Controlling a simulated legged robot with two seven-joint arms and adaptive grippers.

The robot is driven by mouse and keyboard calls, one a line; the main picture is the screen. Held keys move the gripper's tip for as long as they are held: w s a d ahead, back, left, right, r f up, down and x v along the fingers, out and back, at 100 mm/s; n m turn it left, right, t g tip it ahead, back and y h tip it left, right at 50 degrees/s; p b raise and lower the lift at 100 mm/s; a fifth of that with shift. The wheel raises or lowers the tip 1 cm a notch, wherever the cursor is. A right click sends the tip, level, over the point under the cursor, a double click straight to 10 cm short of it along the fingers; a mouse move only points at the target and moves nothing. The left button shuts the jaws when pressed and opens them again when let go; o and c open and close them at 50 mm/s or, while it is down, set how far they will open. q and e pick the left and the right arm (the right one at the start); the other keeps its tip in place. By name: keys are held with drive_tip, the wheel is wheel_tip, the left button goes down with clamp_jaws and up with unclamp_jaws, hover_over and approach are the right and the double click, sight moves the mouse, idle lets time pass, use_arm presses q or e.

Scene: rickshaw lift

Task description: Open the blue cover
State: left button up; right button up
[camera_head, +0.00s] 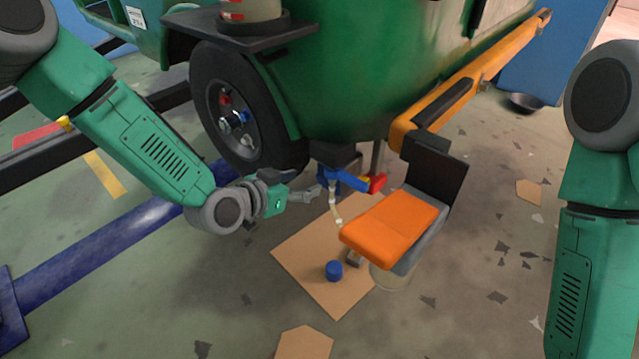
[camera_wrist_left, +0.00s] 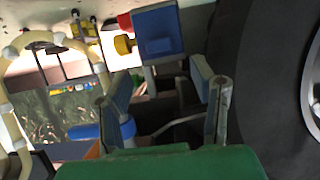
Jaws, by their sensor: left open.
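Under the green rickshaw body, blue parts (camera_head: 347,179) show beside a red and a yellow part in the head view. In the left wrist view a blue box-like part (camera_wrist_left: 157,25) stands ahead of the fingers, with a yellow knob on its left side. I cannot tell for sure which blue part is the cover. My left gripper (camera_head: 312,192) is just left of the blue parts, near the wheel. In the left wrist view its fingers (camera_wrist_left: 165,105) are apart, with no object clearly held between them. My right arm (camera_head: 590,230) shows at the right edge; its gripper is out of view.
The black wheel (camera_head: 240,108) is close to my left gripper. An orange-topped seat (camera_head: 395,228) stands right of the blue parts. A blue cap (camera_head: 334,270) lies on brown cardboard (camera_head: 310,250). Floor at the lower right is mostly clear.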

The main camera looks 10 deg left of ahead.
sight(321, 178)
use_arm(q)
drive_tip(key=b+x, duration=0.1)
drive_tip(key=x, duration=0.5)
drive_tip(key=shift+w+d+f+b, duration=0.15)
drive_tip(key=shift+w+f+b, duration=0.05)
drive_tip(key=shift+b, duration=0.2)
